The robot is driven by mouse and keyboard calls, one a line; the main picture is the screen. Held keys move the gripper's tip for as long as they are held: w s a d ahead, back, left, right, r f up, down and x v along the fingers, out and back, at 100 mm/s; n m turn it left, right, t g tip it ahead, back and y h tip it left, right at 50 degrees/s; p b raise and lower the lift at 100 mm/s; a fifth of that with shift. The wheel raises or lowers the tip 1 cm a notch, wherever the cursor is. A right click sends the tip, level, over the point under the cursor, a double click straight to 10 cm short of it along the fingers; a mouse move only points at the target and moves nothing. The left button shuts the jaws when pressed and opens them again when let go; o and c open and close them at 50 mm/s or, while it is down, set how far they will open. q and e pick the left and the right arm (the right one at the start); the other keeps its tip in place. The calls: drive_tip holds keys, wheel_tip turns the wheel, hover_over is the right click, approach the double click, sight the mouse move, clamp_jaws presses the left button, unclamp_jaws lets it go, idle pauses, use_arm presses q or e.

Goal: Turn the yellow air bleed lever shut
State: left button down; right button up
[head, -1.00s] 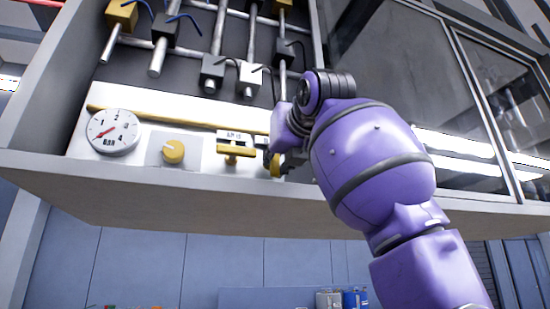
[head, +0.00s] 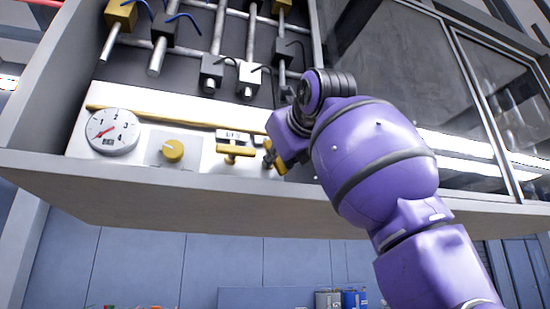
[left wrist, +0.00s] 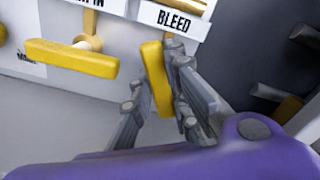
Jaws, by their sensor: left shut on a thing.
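The yellow bleed lever (left wrist: 157,80) hangs under the "BLEED" label (left wrist: 174,20) in the left wrist view. It points mostly downward, with a slight tilt. My left gripper (left wrist: 155,112) has its grey fingers on both sides of the lever and is shut on it. In the head view my left gripper (head: 273,157) is at the panel's lower edge, and my purple wrist hides most of the lever there. My right gripper is not in view.
Left of the bleed lever is the yellow air-in lever (left wrist: 72,56), lying crosswise. Farther left are a yellow knob (head: 173,151) and a round pressure gauge (head: 113,131). Pipes and valve blocks (head: 212,72) stand above. The cabinet's bottom ledge (head: 180,190) runs below the panel.

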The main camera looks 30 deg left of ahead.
use_arm(q)
drive_tip(key=n, duration=0.6)
drive_tip(key=shift+r, duration=0.1)
drive_tip(key=n, duration=0.6)
drive_tip(key=shift+w, duration=0.1)
idle(0.5)
drive_tip(key=c, duration=2)
unclamp_jaws()
drive_tip(key=shift+d, duration=0.15)
drive_tip(key=v, duration=1.2)
